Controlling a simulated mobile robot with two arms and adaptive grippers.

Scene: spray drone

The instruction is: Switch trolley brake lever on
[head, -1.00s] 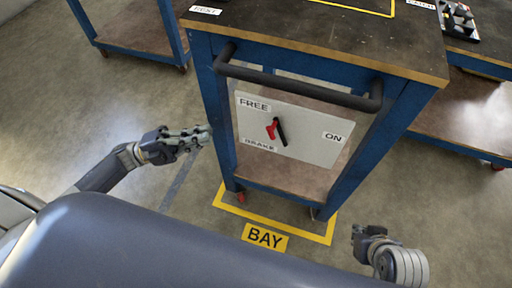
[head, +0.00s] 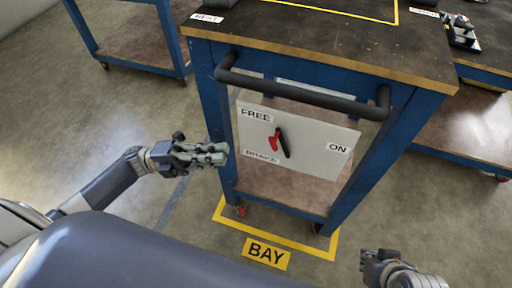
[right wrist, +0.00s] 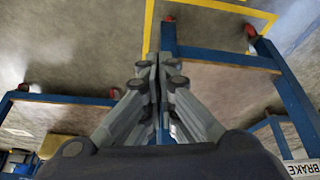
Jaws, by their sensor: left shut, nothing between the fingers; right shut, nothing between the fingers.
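The trolley (head: 330,45) has a blue frame, a dark top and a black push handle (head: 300,92). A pale brake panel (head: 315,155) below the handle carries labels FREE, ON and BRAKE. The brake lever (head: 279,143), red with a black bar, sits between FREE and ON, nearer FREE. My left gripper (head: 222,154) is shut and empty, just left of the panel and apart from the lever. My right gripper (head: 366,268) is shut and empty, low at the right, below the trolley. In the right wrist view its fingers (right wrist: 150,62) are together.
A yellow floor outline with a BAY sign (head: 266,253) surrounds the trolley's near feet. Another blue trolley (head: 130,40) stands at the back left, and a bench (head: 470,120) stands at the right. Floor at the left is clear.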

